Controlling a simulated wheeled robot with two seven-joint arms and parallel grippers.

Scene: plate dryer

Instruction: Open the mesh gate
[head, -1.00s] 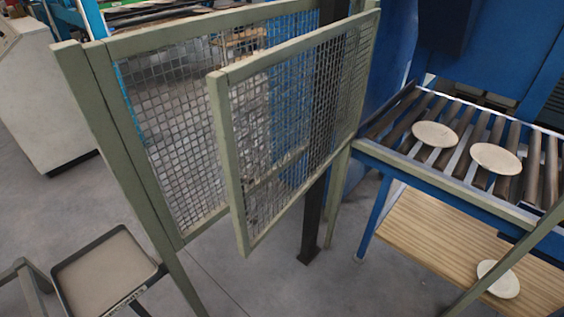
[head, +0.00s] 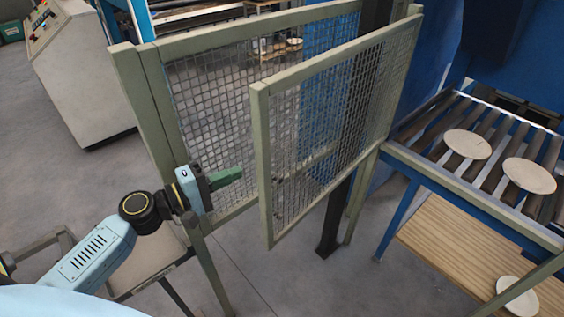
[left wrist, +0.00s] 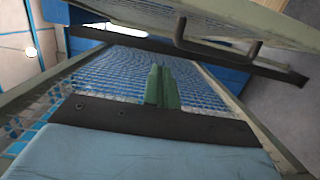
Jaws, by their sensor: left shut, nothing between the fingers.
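The mesh gate (head: 262,160) is a green-framed wire panel in the head view. It stands swung out at an angle from the green-framed mesh fence (head: 158,120), with its free edge towards me. My left gripper (head: 238,174) has green fingers, shut and empty. In the head view it is just left of the gate's free edge, in front of the fence mesh. My right gripper is not in view.
A roller conveyor (head: 400,135) with pale plates (head: 468,144) stands on the right, above a wooden shelf (head: 450,250). A dark post (head: 335,215) stands behind the gate. A tray stand (head: 150,262) is below my left arm. A control cabinet (head: 80,85) is at back left.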

